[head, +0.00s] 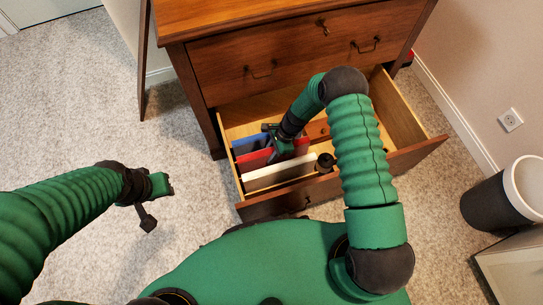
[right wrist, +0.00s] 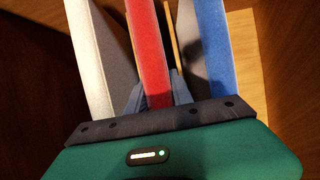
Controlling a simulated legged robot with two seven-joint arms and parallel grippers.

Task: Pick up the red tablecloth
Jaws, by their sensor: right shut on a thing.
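The red tablecloth (head: 256,160) stands on edge in the open bottom drawer (head: 400,105), between a blue folded cloth (head: 245,145) and a white one (head: 280,175). My right gripper (head: 281,147) reaches down into the drawer at the red cloth. In the right wrist view its fingers (right wrist: 155,95) are shut on the red tablecloth (right wrist: 150,45), one on each side. The white cloth (right wrist: 88,50) and blue cloth (right wrist: 214,50) flank it. My left gripper (head: 163,186) is empty above the carpet at the left; its opening is unclear.
The wooden dresser (head: 300,55) stands behind, its upper drawer shut. A dark bin (head: 490,203) stands at right. The carpet (head: 75,115) at left is clear.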

